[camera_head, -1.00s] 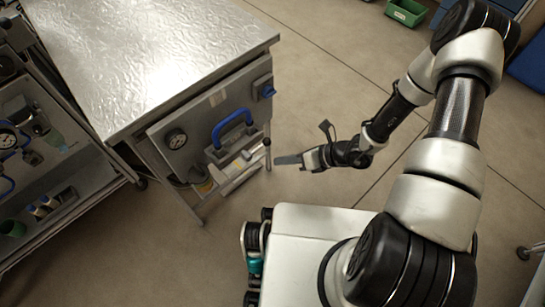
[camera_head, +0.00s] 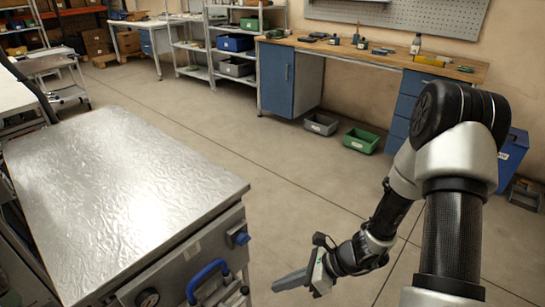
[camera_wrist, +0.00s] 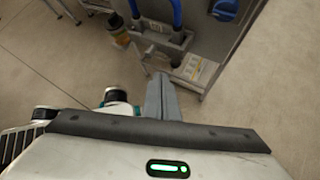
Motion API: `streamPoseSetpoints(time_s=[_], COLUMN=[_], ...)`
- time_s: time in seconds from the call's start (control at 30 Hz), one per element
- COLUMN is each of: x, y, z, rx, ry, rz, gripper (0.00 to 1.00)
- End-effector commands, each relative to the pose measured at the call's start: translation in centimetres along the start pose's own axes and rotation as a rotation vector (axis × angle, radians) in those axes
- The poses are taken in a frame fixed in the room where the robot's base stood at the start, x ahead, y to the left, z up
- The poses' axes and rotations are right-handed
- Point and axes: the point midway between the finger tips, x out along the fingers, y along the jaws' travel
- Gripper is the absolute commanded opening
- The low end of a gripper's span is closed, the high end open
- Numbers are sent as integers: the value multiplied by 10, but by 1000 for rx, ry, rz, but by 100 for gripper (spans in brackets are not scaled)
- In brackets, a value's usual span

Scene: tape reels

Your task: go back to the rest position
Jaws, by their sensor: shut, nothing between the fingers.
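My gripper (camera_head: 291,281) is at the lower middle of the head view, in the air over the floor. It is to the right of the metal cart, apart from it, with its fingers pointing left. In the wrist view my gripper (camera_wrist: 162,82) shows its fingers together with nothing between them. My arm comes down from the right side of the head view and bends back toward the cart.
A metal-topped cart (camera_head: 115,195) with a blue handle (camera_head: 207,280) stands on the left. A workbench (camera_head: 370,57) is along the back wall. A grey bin (camera_head: 321,124) and a green bin (camera_head: 361,141) are on the floor. The middle floor is clear.

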Motion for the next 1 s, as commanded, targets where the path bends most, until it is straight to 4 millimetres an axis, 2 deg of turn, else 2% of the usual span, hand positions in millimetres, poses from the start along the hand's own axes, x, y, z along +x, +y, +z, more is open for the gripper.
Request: streamPoseSetpoints(time_s=[0.03, 0.1, 0.23, 0.4, 0.7, 1.0], x=[-20, -44, -85, -139, -232, -290], y=[2, 10, 29, 59, 110, 138], z=[20, 41, 73, 103, 129, 134], rx=[-143, -326, -653, -1056, -1642, -1924], ry=[31, 78, 178, 340, 696, 975], rz=[0, 12, 37, 71, 124, 151], gripper=[0, 0, 0, 0, 0, 0])
